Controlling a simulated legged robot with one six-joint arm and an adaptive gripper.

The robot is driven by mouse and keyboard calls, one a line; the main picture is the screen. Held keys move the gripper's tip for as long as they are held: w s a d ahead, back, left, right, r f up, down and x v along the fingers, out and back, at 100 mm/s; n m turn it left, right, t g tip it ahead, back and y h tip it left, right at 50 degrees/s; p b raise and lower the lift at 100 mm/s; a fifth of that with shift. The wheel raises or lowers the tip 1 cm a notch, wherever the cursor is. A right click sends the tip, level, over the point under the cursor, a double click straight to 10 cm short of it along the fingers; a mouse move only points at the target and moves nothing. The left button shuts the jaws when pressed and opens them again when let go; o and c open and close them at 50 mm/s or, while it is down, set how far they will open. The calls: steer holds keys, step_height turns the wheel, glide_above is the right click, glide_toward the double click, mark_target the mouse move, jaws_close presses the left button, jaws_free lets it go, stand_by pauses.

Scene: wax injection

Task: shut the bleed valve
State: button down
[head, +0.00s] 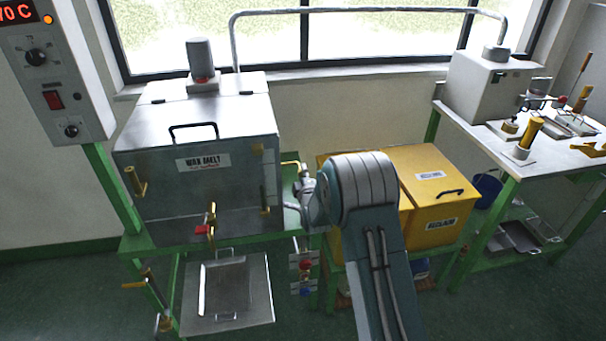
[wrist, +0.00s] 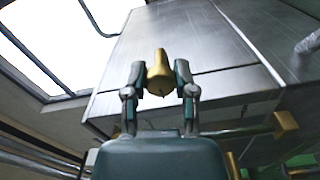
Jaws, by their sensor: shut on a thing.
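The steel wax melt tank (head: 195,190) stands on a green bench in the head view. My gripper (head: 300,187) is at the tank's right side, partly hidden by my own arm. A brass handle (head: 291,164) shows just above it there. In the wrist view, my gripper (wrist: 158,80) has its two fingers closed on either side of a brass handle (wrist: 159,64), with the tank's steel wall (wrist: 215,50) behind. I take this to be the bleed valve's handle; no label shows. The valve body and its exact angle are hidden.
A red-handled brass tap (head: 205,228) is on the tank's front, above a metal tray (head: 222,290). Other brass fittings (wrist: 285,124) jut out in the wrist view. A yellow bin (head: 435,195) stands right of my arm. A control box (head: 55,75) is at left.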

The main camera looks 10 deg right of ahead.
steer(key=shift+a+f, duration=0.15)
steer(key=shift+c, duration=2)
jaws_free()
steer(key=shift+a, duration=0.1)
steer(key=shift+s, duration=0.1)
steer(key=shift+s, duration=0.3)
steer(key=s, duration=1.1)
